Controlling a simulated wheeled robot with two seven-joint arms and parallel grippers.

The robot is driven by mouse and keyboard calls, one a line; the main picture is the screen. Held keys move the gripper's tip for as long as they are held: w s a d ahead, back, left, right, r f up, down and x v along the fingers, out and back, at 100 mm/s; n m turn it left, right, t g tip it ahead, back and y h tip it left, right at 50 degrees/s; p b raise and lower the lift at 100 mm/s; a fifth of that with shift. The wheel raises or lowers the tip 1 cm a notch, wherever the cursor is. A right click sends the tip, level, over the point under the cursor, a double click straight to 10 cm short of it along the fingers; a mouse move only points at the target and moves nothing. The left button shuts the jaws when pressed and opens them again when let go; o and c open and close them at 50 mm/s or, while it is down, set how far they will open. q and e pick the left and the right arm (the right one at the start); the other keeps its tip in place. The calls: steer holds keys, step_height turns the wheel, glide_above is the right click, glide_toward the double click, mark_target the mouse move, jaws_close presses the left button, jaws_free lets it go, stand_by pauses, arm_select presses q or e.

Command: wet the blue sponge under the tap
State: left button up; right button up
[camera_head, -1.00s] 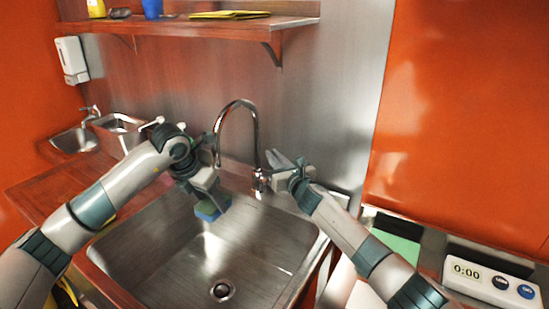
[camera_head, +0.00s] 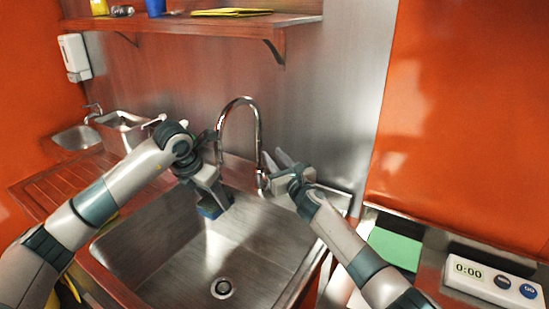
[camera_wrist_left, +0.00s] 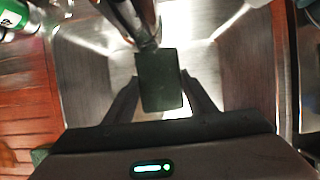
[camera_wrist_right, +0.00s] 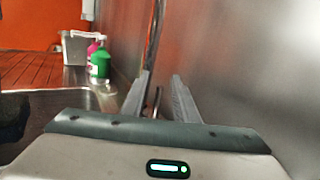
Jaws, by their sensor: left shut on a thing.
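The blue sponge (camera_head: 210,211) is held below my left gripper (camera_head: 210,199), over the back left of the sink basin. In the left wrist view the sponge's dark green face (camera_wrist_left: 160,80) sits between the two fingers, which are shut on it. The curved metal tap (camera_head: 239,101) stands behind the basin, its spout end close to my left gripper. My right gripper (camera_head: 276,161) is beside the tap's base on the right. In the right wrist view its fingers (camera_wrist_right: 161,88) are apart, with the tap's upright pipe (camera_wrist_right: 155,35) seen beyond them. I see no clear water stream.
The steel sink (camera_head: 180,262) has a drain (camera_head: 222,288) at its front. A wooden shelf (camera_head: 190,25) hangs above. A green bottle (camera_wrist_right: 99,62) stands on the left counter. A timer (camera_head: 492,283) and green pad (camera_head: 394,247) lie at right.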

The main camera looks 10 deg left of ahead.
steer(key=v, duration=1.2)
stand_by(0.4)
stand_by(0.7)
jaws_close()
steer(key=d+m+g+y, duration=0.1)
steer(key=m+g, duration=0.1)
steer(key=m, duration=0.1)
steer(key=d+f+m+g+y, duration=0.1)
steer(key=m+g+y, duration=0.1)
steer(key=m+g, duration=0.1)
steer(key=s+d+f+m+g+y, duration=0.1)
steer(key=d+m+g+y, duration=0.1)
steer(key=m, duration=0.3)
steer(key=shift+f+g, duration=0.15)
steer(key=shift+g, duration=0.45)
